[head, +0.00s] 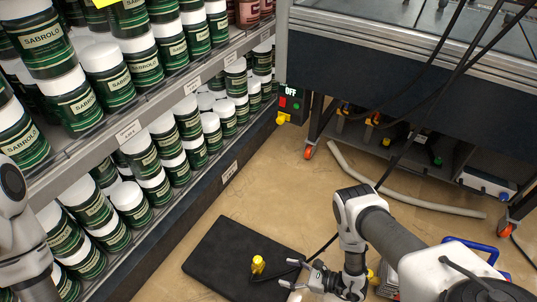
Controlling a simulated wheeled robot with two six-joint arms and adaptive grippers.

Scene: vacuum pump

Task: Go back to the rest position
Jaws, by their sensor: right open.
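My right gripper (289,275) is at the bottom centre of the head view, low over the right part of a black mat on the floor. Its two fingers are apart and nothing shows between them. My left arm shows at the left edge, in front of the shelf; its gripper is out of the picture. A small yellow part (258,265) stands on the black mat (222,252), just left of my right fingertips and apart from them.
Shelves of green jars (140,152) fill the left side. A workbench on wheels (400,62) stands at the back right, with an OFF switch box (290,103) on its left side. A grey hose (390,197) lies on the floor. Tan floor (265,190) between is clear.

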